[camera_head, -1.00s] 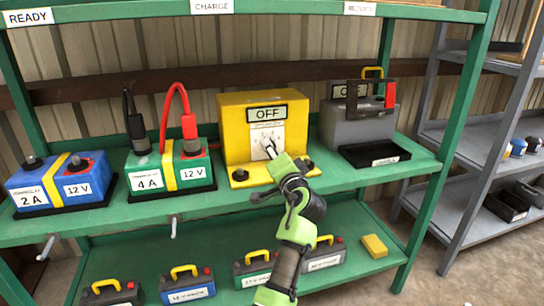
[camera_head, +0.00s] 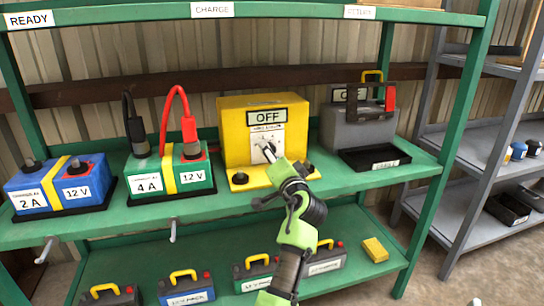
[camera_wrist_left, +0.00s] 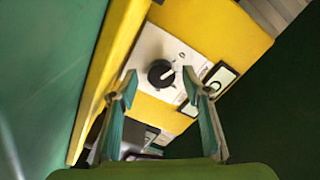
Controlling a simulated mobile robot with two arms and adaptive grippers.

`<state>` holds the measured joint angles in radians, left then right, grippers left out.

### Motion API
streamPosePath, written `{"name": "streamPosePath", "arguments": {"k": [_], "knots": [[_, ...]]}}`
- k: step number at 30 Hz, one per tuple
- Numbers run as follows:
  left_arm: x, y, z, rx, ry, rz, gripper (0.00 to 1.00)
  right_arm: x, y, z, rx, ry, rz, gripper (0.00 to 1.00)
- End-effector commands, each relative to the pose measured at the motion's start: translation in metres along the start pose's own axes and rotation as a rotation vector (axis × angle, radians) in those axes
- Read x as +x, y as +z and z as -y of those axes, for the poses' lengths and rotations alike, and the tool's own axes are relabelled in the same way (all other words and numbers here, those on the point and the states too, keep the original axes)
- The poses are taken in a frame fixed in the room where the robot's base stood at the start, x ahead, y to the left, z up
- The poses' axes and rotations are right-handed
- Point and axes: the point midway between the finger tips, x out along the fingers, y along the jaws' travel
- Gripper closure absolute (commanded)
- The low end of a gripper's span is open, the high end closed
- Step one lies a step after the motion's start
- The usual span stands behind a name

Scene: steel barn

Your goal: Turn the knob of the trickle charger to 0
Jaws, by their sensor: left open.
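The trickle charger is a yellow box (camera_head: 232,128) on the green shelf, with a display (camera_head: 267,115) reading OFF. A white dial plate (camera_head: 259,150) sits below the display. The black round knob (camera_wrist_left: 161,73) with a white pointer mark shows in the left wrist view. There the pointer is toward the right, on the side of the display. The dial markings are too small to read. My left gripper (camera_head: 267,155) is at the dial, in front of the knob. In the left wrist view my open fingers (camera_wrist_left: 160,93) stand on either side of the knob, without visible contact.
A blue battery (camera_head: 42,190) and a green battery (camera_head: 195,182) with cables stand left of the charger. A grey charger (camera_head: 350,135) with a black tray (camera_head: 373,158) stands at right. Several small batteries and a yellow block (camera_head: 375,250) are on the lower shelf.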

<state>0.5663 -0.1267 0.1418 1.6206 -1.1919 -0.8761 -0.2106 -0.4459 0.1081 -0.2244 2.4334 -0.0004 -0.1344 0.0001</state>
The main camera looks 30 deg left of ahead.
Motion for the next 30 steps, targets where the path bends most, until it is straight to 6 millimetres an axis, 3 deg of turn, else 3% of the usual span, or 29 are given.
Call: {"name": "streamPosePath", "arguments": {"k": [8,18,30], "knots": [[0.0,-0.01,0.015,-0.004,-0.003,-0.003,0.56,0.0,0.0,0.0,0.001,-0.001,0.0,0.6],[-0.001,-0.048,0.072,-0.006,-0.012,-0.007,0.56,0.0,0.0,0.0,0.0,-0.001,0.0,0.6],[0.0,-0.057,0.084,0.0,-0.002,-0.001,0.56,0.0,0.0,0.0,0.0,0.0,0.0,0.6]]}}
